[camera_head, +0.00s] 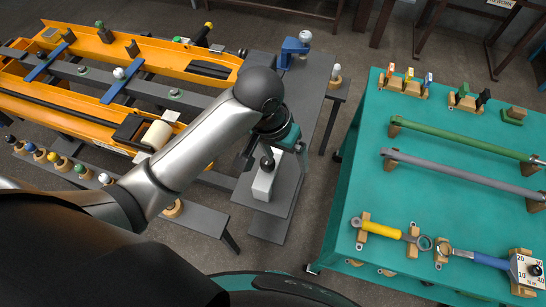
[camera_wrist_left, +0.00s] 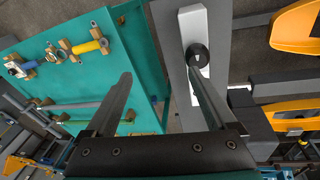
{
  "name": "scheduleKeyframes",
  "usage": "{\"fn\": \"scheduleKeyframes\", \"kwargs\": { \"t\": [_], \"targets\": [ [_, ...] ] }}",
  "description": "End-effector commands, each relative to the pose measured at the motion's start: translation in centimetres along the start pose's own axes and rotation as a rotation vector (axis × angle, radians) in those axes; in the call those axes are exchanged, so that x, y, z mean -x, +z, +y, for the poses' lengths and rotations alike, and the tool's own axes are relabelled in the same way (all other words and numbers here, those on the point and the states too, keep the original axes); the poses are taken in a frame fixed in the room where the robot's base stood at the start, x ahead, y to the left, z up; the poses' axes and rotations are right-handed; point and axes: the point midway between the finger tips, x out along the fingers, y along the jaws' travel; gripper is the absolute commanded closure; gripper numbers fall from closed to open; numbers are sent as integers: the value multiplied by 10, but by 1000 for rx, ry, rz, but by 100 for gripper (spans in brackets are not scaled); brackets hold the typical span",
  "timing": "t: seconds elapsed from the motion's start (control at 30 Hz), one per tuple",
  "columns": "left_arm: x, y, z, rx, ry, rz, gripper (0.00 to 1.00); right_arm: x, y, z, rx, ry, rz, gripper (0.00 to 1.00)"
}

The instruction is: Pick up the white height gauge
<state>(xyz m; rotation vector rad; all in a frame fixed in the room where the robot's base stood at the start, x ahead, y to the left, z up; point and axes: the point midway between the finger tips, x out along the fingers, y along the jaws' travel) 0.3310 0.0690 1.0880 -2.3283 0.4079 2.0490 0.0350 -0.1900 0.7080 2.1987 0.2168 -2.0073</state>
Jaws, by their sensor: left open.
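The white height gauge (camera_head: 264,184) has a pale block body and a black round knob on top. It stands on a grey plate between the orange frame and the green table. My left gripper (camera_head: 270,158) hangs over it, pointing down. In the left wrist view the gauge (camera_wrist_left: 193,25) lies beyond the right finger, near its tip, not centred between the fingers. The left gripper (camera_wrist_left: 160,82) is open with nothing between its fingers. Whether a finger touches the knob cannot be told. My right gripper is not in view.
A green table (camera_head: 345,230) at the right holds rods, wrenches and small blocks. An orange frame (camera_head: 170,55) with bars and knobs fills the left. A blue device (camera_head: 294,48) stands at the far end of the grey stand (camera_head: 305,95). Floor shows between stand and table.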

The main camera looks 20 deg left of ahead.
Motion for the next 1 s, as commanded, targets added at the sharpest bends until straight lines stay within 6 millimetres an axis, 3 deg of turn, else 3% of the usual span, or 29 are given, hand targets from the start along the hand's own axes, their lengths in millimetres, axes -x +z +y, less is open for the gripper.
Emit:
{"fn": "scheduleKeyframes", "kwargs": {
  "t": [0.03,0.2,0.5,0.63,1.0],
  "targets": [
    [6,-12,-6,11,-27,-17,10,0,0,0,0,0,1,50],
    [22,-35,-24,79,-102,-83,10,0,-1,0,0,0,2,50],
    [38,-50,-44,159,-173,-132,10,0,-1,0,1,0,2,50],
    [22,-48,-48,165,-177,-136,10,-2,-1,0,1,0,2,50],
    [-47,-38,-58,162,-174,-132,10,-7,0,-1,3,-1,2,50]
  ]
}}
